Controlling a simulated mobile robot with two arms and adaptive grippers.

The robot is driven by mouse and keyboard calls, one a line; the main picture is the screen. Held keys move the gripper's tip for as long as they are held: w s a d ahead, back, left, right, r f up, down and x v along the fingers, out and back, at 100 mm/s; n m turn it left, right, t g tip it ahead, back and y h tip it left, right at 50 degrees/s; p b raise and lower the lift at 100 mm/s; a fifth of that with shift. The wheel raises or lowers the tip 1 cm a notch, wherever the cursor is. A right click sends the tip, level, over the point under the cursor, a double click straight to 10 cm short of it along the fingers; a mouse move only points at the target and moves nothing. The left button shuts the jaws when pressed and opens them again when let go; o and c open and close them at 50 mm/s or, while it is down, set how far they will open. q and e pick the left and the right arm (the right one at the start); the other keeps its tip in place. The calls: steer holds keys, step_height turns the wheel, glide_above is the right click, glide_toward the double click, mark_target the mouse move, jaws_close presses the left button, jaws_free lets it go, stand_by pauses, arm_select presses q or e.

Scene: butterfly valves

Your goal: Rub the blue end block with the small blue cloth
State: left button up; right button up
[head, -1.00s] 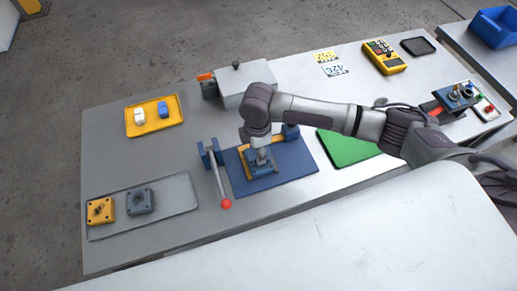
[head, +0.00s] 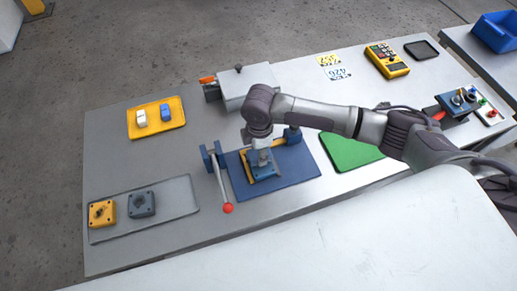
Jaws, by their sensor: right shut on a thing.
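My right gripper (head: 260,143) points down over the blue mat (head: 300,178), under the bent wrist of my right arm. It is shut on a dark blue piece (head: 262,167) low on the mat; the fingers and contact are small and partly hidden by the wrist. A yellow strip shows around this piece. A blue block (head: 292,134) sits at the far edge of the mat, beside my forearm. In the yellow tray (head: 175,102) at the upper left lie a small blue item (head: 165,113) and a white one (head: 141,118); I cannot tell whether the blue one is cloth. My left gripper is out of view.
A lever with a red ball (head: 227,208) stands in a blue bracket left of the mat. A grey box (head: 243,84) stands behind. A grey tray (head: 170,205) holds yellow and dark square parts. A green mat (head: 350,152) lies right, under my forearm.

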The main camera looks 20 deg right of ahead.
steer(key=r+p, duration=0.2)
steer(key=r, duration=0.1)
steer(key=s+r+p, duration=0.1)
steer(key=r, duration=0.1)
steer(key=shift+r+p, duration=0.15)
steer(key=shift+p, duration=0.15)
steer(key=shift+w+r+p, duration=0.15)
steer(key=shift+r+p, duration=0.2)
steer(key=shift+p, duration=0.05)
steer(key=shift+w+r, duration=0.1)
steer(key=shift+r, duration=0.2)
steer(key=shift+r+p, duration=0.75)
steer(key=shift+p, duration=0.1)
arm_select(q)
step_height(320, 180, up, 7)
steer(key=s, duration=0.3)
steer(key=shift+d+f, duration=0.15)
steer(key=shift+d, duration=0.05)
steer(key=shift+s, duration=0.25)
